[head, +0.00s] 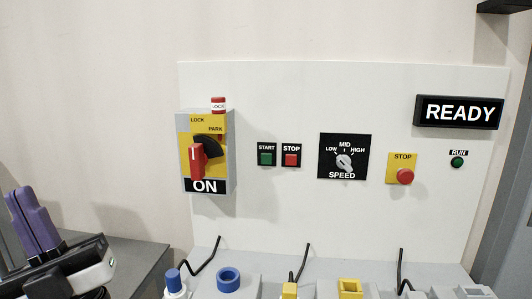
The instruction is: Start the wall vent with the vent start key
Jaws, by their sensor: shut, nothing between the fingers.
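A black sign (459,112) at upper right reads READY. A small green lamp (457,162) labelled RUN is below it. My gripper (27,190) is at the lower left, its purple fingers shut together and pointing up, with nothing between them. It is well to the left of the start key and apart from the panel.
A yellow switch box (212,150) with a red handle at ON is left of the keys. A speed dial (344,157) and a red mushroom stop button (406,176) are right. Blue, yellow and grey fittings (228,278) with black cables line the bottom edge.

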